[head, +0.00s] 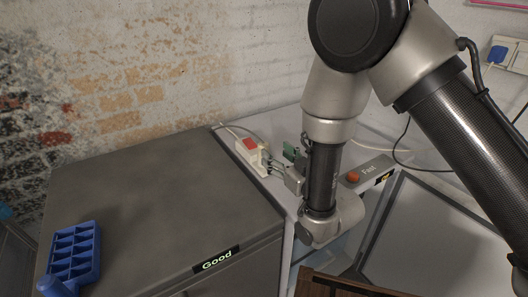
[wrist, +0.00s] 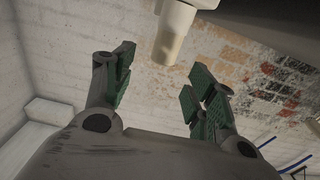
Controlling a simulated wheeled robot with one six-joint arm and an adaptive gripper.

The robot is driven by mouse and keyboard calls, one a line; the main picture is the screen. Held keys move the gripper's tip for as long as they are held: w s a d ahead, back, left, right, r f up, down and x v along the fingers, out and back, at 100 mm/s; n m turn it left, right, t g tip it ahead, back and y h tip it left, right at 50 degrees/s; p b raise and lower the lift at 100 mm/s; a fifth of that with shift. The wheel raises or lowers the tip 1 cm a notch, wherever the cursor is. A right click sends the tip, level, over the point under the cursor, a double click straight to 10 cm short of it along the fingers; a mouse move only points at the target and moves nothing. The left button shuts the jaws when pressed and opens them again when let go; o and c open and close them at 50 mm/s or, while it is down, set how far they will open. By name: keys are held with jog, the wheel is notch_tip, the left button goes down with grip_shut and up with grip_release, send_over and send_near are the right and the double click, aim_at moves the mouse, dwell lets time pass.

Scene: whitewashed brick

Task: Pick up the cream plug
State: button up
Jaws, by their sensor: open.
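The cream plug (wrist: 169,38) shows in the wrist view as a tapered, pale body at the top, between and beyond my fingers. Its far end meets a wider pale part cut off by the frame edge. In the head view a cream block with a red top (head: 250,146) lies on the white surface beside the grey cabinet; I cannot clearly separate the plug from it there. My gripper (head: 279,161) is just right of this block, open, with green finger pads. In the wrist view the gripper (wrist: 160,75) is empty, and the plug appears apart from both fingers.
The grey cabinet (head: 150,205) carries a "Good" label and a blue compartment tray (head: 75,253). A grey "Fail" strip (head: 368,168) with an orange object (head: 352,177) lies right of my arm. A blue plug (head: 497,54) sits on the wall. The brick wall stands close behind.

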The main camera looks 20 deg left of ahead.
aim_at(267, 148)
jog(key=x, duration=0.7)
jog(key=shift+a, duration=0.15)
jog(key=shift+s, duration=0.1)
jog(key=c, duration=1.1)
